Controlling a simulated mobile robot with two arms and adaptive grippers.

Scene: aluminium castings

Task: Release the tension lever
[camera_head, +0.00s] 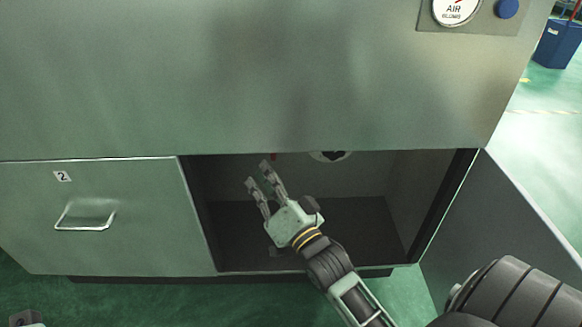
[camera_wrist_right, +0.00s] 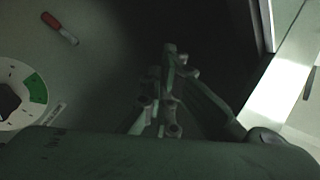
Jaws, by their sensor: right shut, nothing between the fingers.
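A small lever with a red handle (camera_wrist_right: 52,21) and a pale end sits on the grey inner wall in the right wrist view, slanting down to the right. In the head view only a bit of red (camera_head: 273,156) shows under the cabinet's upper edge; the rest is hidden. My right gripper (camera_head: 258,173) reaches into the open cabinet compartment, its fingers pointing up and left near that red bit. It is shut and empty. In the right wrist view the gripper (camera_wrist_right: 169,92) is right of and below the lever, apart from it. My left gripper is not seen.
A round white dial with a green segment (camera_wrist_right: 38,88) is on the wall below the lever. The compartment's open door (camera_head: 510,215) stands at the right. A closed drawer front marked 2 (camera_head: 130,245) is at the left. The upper panel (camera_head: 240,80) overhangs the opening.

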